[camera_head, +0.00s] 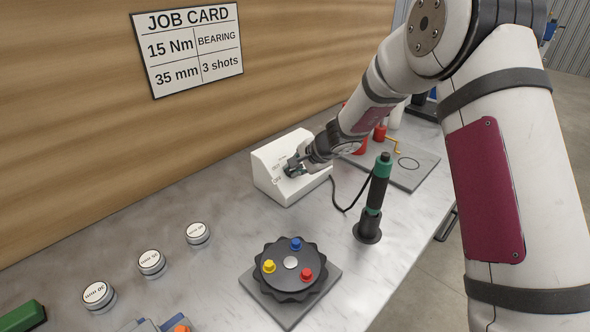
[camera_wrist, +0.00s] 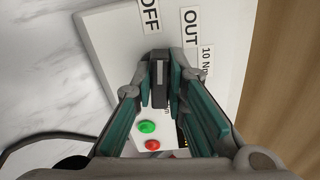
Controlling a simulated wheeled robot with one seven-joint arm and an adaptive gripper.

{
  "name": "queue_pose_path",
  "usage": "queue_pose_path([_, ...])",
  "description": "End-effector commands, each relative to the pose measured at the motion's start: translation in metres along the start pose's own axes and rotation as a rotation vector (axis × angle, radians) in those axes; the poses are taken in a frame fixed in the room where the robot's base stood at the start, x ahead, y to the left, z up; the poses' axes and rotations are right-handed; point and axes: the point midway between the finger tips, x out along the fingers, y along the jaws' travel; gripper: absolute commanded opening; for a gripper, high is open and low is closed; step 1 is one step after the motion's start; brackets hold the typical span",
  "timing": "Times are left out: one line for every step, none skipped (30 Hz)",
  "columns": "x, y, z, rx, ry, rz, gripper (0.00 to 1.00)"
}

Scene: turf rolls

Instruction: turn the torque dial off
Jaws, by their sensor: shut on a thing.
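The white control box (camera_head: 275,175) stands on the bench against the wooden wall. My gripper (camera_head: 294,168) is at its sloped front face. In the wrist view the dark dial knob (camera_wrist: 160,82) sits between my gripper's fingertips (camera_wrist: 160,88), and the fingers are shut on it.
A green light (camera_wrist: 147,127) and a red one (camera_wrist: 152,145) are on the box. A green-handled screwdriver (camera_head: 377,185) stands upright in a holder to the right. A round black turntable (camera_head: 290,262) with coloured knobs and several labelled round caps (camera_head: 151,262) are nearer.

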Motion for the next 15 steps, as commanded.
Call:
queue_pose_path([0.0016, 0.0013, -0.0018, -0.026, 0.001, 0.0, 0.0])
queue_pose_path([0.0016, 0.0012, -0.0016, -0.044, 0.0, -0.001, 0.0])
queue_pose_path([0.0016, 0.0009, -0.0012, -0.066, 0.0, -0.003, 0.0])
queue_pose_path([0.0016, 0.0009, -0.0012, -0.08, 0.0, -0.003, 0.0])
queue_pose_path([0.0016, 0.0011, -0.0014, -0.094, 0.0, -0.004, 0.0])
queue_pose_path([0.0016, 0.0015, -0.0016, -0.109, 0.001, -0.004, 0.0])
queue_pose_path([0.0015, 0.0018, -0.0017, -0.12, 0.001, -0.004, 0.0])
queue_pose_path([0.0014, 0.0019, -0.0016, -0.129, 0.001, -0.004, 0.0])
queue_pose_path([0.0012, 0.0019, -0.0014, -0.142, 0.001, -0.005, 0.0])
queue_pose_path([0.0011, 0.0018, -0.0012, -0.149, 0.001, -0.005, 0.0])
queue_pose_path([0.0009, 0.0017, -0.001, -0.155, 0.001, -0.005, 0.0])
queue_pose_path([0.0008, 0.0016, -0.0008, -0.162, 0.001, -0.006, 0.0])
queue_pose_path([0.0007, 0.0015, -0.0007, -0.167, 0.001, -0.006, 0.0])
queue_pose_path([0.0006, 0.0015, -0.0006, -0.17, 0.001, -0.006, 0.0])
queue_pose_path([0.0004, 0.0015, -0.0005, -0.174, 0.001, -0.006, 0.0])
